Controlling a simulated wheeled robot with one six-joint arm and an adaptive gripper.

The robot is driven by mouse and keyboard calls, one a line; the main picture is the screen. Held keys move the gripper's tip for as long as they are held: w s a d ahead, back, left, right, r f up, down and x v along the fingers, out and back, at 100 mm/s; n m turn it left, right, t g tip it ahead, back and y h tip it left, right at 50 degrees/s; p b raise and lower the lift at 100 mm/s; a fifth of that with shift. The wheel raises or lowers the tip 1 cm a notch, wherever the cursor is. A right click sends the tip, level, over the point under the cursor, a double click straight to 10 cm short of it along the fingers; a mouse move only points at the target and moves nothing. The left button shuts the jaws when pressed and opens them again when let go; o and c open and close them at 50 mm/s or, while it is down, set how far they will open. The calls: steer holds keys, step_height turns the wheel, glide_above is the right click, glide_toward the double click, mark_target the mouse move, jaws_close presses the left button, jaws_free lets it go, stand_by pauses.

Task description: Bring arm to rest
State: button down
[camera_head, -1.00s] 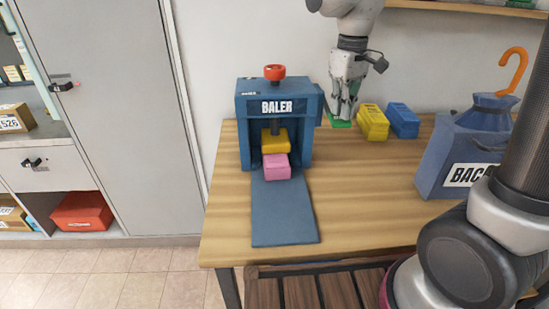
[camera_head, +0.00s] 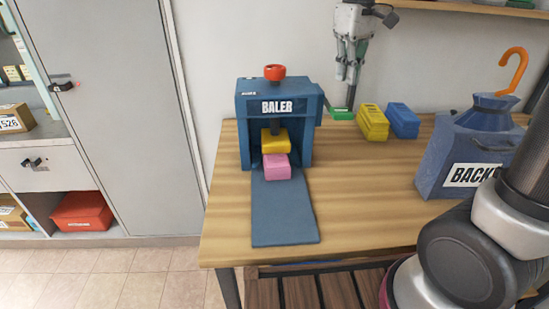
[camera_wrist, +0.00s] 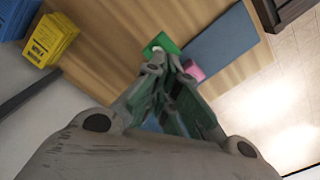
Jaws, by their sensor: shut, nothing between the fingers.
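My gripper (camera_head: 350,80) hangs fingers down above the back of the wooden table (camera_head: 370,200), right of the blue baler (camera_head: 245,130). It is shut and empty. Its fingers (camera_wrist: 163,70) also show close together in the wrist view.
A yellow block (camera_head: 373,124) and a blue block (camera_head: 404,121) stand right of the green one. A blue bag (camera_head: 465,150) stands at right. A shelf (camera_head: 470,7) runs above.

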steer(key=f, duration=0.1)
steer(key=s, duration=0.1)
steer(key=f, duration=0.1)
steer(key=shift+s+d+f+m, duration=0.2)
steer(key=shift+d+f+m, duration=0.15)
steer(key=shift+m, duration=0.05)
steer(key=s+d+m+t, duration=0.4)
steer(key=s+d+m, duration=0.1)
steer(key=s+d, duration=0.9)
steer(key=s, duration=0.3)
steer(key=shift+s+f, duration=0.35)
steer(key=shift+s, duration=0.05)
steer(key=c, duration=2.2)
jaws_free()
steer(key=shift+d, duration=0.1)
